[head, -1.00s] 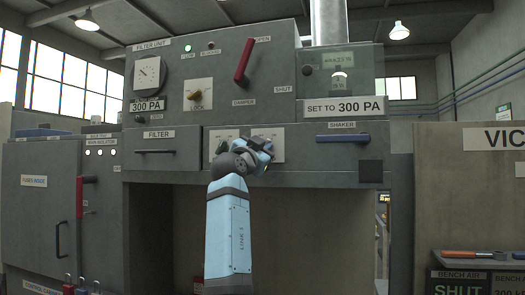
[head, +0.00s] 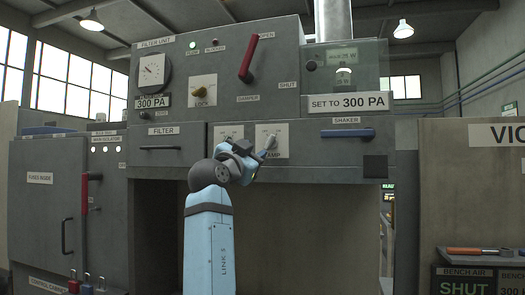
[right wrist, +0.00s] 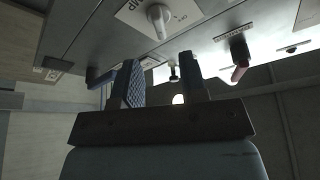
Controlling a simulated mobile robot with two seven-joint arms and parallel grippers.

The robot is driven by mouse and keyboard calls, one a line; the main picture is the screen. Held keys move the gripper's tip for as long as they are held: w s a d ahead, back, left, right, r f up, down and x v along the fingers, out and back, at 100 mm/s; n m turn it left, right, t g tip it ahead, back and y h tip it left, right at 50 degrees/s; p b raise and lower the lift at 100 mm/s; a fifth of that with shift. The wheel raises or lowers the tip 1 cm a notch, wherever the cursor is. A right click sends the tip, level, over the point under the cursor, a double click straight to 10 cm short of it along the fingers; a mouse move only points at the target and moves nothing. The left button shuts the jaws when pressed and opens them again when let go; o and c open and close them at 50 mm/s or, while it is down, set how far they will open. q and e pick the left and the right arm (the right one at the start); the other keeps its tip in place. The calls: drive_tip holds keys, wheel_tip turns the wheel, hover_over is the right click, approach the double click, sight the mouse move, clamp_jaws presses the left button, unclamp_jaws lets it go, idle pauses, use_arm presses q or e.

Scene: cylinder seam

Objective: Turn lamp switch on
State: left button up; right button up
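The lamp switch (head: 270,142) is a pale grey knob on a light plate under the filter unit, and in the head view it leans up and to the right. The letters "AMP" show below it. In the right wrist view the lamp switch (right wrist: 158,18) sits on its plate beyond the fingertips. My right gripper (head: 251,159) is just left of and below the switch in the head view. In the right wrist view my right gripper (right wrist: 159,66) has its fingers apart with nothing between them. The left gripper is not in view.
A second switch plate (head: 229,130) is partly hidden behind my right gripper. The space under the panel is open.

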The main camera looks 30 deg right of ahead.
drive_tip(key=v, duration=0.5)
drive_tip(key=shift+s+a+f, duration=0.1)
drive_tip(key=shift+s+a, duration=0.05)
drive_tip(key=shift+a, duration=0.15)
